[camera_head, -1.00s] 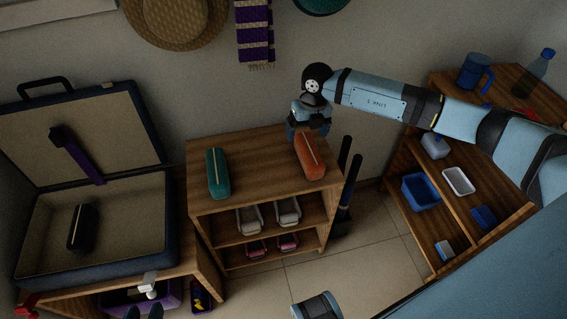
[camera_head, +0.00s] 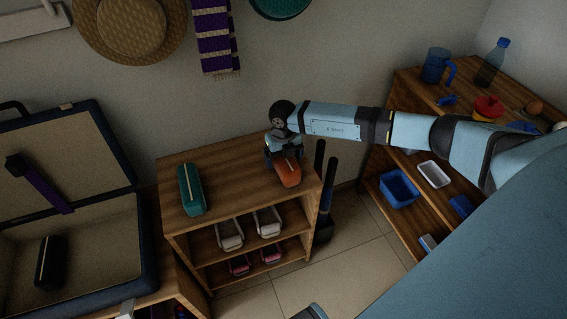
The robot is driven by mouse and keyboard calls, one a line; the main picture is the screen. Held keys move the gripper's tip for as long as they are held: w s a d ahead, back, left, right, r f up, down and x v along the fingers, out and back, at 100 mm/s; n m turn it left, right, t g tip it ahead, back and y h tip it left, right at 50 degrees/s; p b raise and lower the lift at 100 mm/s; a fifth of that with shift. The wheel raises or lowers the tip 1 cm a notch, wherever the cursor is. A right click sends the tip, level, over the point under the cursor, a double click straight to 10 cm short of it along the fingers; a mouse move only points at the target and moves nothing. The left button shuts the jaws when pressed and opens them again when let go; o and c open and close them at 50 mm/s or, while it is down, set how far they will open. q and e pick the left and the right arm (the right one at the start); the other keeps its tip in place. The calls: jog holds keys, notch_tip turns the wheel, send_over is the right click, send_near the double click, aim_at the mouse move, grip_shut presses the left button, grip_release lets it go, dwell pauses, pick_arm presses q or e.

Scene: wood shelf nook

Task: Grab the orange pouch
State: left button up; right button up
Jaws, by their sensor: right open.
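The orange pouch (camera_head: 288,174) lies on top of the small wooden shelf (camera_head: 232,170), near its right side. My right gripper (camera_head: 284,158) is open and points down at the pouch, with its fingers over the far part of it. Whether the fingers touch the pouch I cannot tell. The near end of the pouch shows; its far end is hidden by the gripper. My left gripper is not in view.
A teal pouch (camera_head: 191,189) lies on the same shelf top to the left. Shoes (camera_head: 229,235) stand on the shelves below. An open suitcase (camera_head: 100,290) is at left.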

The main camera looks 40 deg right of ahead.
notch_tip(320, 180, down, 3)
jog(key=shift+r, duration=0.15)
jog(key=c, duration=1.1)
jog(key=shift+r, duration=0.1)
